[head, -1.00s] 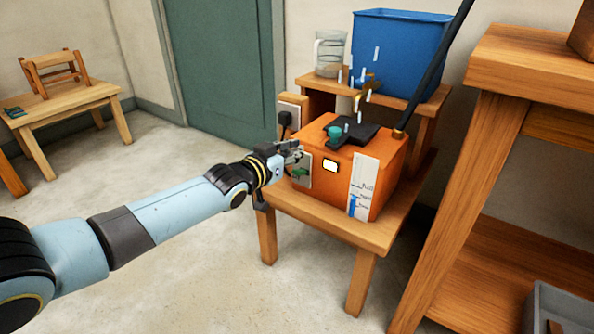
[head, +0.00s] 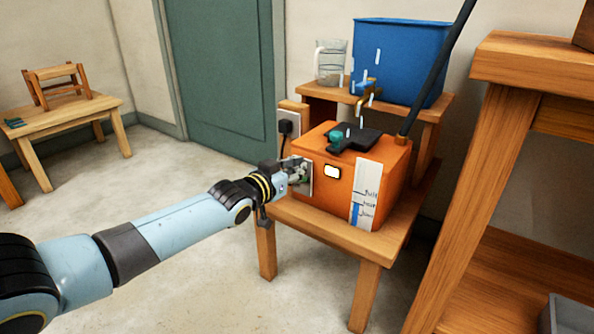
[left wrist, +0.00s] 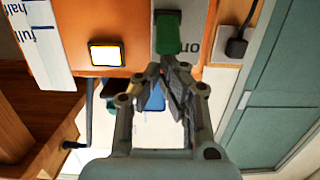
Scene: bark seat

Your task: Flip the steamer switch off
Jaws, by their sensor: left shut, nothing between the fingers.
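The orange steamer (head: 340,205) stands on a low wooden stand. Its square indicator lamp (head: 332,171) glows pale; it also shows lit in the left wrist view (left wrist: 106,54). The green switch (left wrist: 167,33) sits on a light plate (left wrist: 190,42) marked "on" on the steamer's side; in the head view the gripper mostly hides it. My left gripper (head: 300,173) is shut and empty at this plate. In the left wrist view its fingertips (left wrist: 171,66) are right at the switch's near end; whether they touch cannot be told. My right gripper is not in view.
A blue tank (head: 400,60) with a dripping brass tap (head: 366,87) stands on the shelf behind, beside a glass jug (head: 329,63). A black plug (head: 286,127) is in the wall socket. A black hose (head: 435,75) rises from the steamer. A wooden bench (head: 510,70) stands at right.

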